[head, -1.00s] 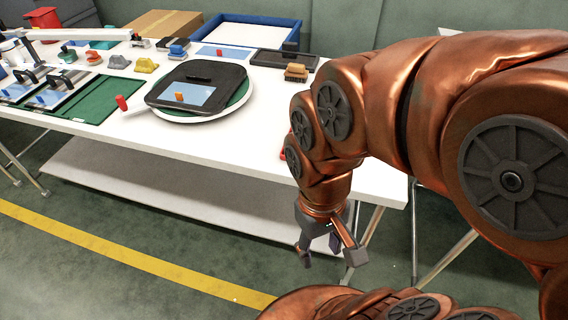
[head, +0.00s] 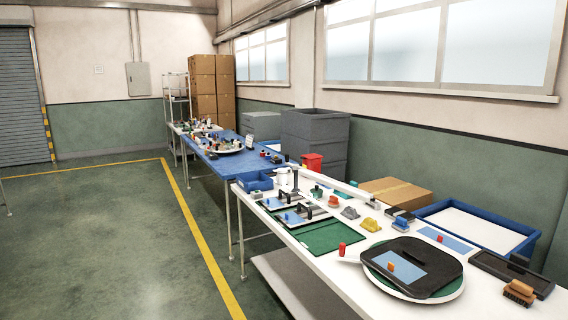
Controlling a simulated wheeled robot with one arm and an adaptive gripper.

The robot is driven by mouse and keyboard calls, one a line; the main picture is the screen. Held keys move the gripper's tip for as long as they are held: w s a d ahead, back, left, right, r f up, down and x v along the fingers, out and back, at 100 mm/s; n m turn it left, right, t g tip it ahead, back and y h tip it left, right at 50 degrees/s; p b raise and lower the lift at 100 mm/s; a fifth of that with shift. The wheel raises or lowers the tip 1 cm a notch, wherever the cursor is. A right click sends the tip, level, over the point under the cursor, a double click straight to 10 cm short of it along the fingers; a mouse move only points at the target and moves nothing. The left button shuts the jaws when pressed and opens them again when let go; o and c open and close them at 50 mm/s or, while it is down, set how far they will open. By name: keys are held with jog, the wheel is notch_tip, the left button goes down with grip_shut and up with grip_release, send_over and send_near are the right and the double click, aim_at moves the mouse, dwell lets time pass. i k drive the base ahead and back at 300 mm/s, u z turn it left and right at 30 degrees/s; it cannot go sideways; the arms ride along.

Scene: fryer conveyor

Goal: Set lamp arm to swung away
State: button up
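The lamp arm (head: 338,184) is a long white bar on the white near table. It starts at an upright post (head: 295,180) near the table's far left end and reaches to the right, along the back of the table, above several small coloured blocks. Its right end is near the cardboard box. I cannot tell its joint or any stop marks at this size. My gripper and arm are out of view.
A round white turntable (head: 449,292) with a black tray (head: 440,262) stands at the front right. Green mats (head: 330,240) with clamp fixtures lie left of it. A cardboard box (head: 395,192) and a blue bin (head: 528,245) stand behind. The floor at left is open.

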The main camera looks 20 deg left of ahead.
aim_at(363, 195)
jog(key=u, duration=1.4)
jog(key=i, duration=1.95)
jog(key=u, duration=0.6)
jog(key=i, duration=1.8)
jog(key=z, duration=0.65)
jog(key=i, duration=1.3)
jog(key=z, duration=1.75)
jog(key=i, duration=0.7)
jog(key=u, duration=2.15)
